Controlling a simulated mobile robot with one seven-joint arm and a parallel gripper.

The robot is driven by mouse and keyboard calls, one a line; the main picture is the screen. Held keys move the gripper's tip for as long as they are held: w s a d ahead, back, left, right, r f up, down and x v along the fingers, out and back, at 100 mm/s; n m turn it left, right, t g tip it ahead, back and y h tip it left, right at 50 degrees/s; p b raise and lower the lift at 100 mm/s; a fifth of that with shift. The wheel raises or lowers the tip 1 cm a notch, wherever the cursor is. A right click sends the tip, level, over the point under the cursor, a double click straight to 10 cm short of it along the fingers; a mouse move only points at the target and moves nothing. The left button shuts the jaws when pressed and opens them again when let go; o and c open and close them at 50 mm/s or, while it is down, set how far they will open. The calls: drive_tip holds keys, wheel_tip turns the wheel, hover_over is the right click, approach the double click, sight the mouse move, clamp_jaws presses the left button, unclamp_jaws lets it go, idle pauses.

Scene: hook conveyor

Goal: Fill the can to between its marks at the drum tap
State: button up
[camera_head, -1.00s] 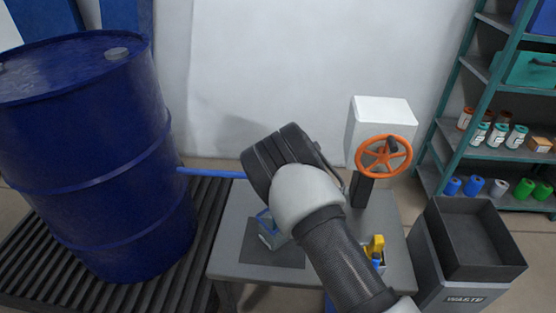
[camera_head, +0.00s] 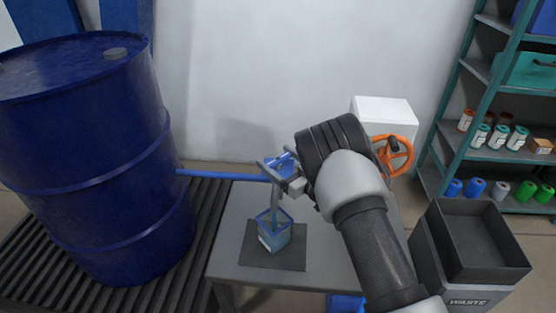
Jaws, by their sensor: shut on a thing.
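The blue drum (camera_head: 95,160) stands upright at the left, and a blue pipe (camera_head: 222,174) runs from it to the tap (camera_head: 279,183) above the table. The can (camera_head: 275,236), open-topped with a blue rim, stands upright on a dark mat under the tap. A thin bluish vertical streak between tap and can looks like a stream of liquid. The can's lower part looks blue; its marks and exact level are too small to read. My gripper (camera_head: 290,176) is at the tap, shut on its blue handle (camera_head: 279,163); the fingertips are partly hidden.
The grey table (camera_head: 225,250) has bare room left of the dark mat (camera_head: 260,262). An orange handwheel (camera_head: 400,155) and white box (camera_head: 388,110) stand behind my arm. A waste bin (camera_head: 450,275) and stocked green shelves (camera_head: 445,155) are at the right.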

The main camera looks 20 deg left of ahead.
drive_tip(key=o, duration=1)
drive_tip(key=shift+o, duration=0.2)
drive_tip(key=p+v, duration=0.2)
drive_tip(key=v, duration=1.5)
drive_tip(key=shift+d+p, duration=0.2)
drive_tip(key=shift+p, duration=0.1)
drive_tip(key=shift+s, duration=0.1)
